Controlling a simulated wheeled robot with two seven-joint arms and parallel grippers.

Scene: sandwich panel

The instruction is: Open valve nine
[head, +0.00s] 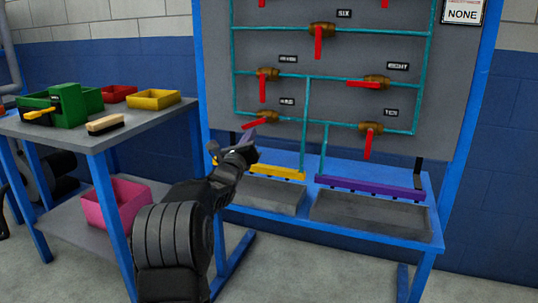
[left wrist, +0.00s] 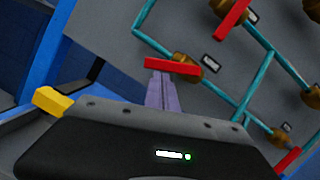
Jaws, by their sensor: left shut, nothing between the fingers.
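Valve nine (head: 263,116) is a brass body with a red lever at the lower left of the pipe panel. Its red lever points left and slants downward, at an angle to the teal pipe. My left gripper (head: 249,134) is just below this lever, shut and empty. In the left wrist view, its lilac fingertips (left wrist: 160,76) are at the lower edge of valve nine's red lever (left wrist: 170,65). I cannot tell whether they touch. The brass body (left wrist: 188,67) lies right of the tips. My right gripper is not in view.
Valve seven (head: 268,73) is above and valve ten (head: 370,128) to the right, both levers down. Valve eight's lever (head: 362,84) lies sideways. A blue ledge with yellow (head: 277,173) and purple (head: 370,187) strips is below. A side table (head: 130,133) with bins stands left.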

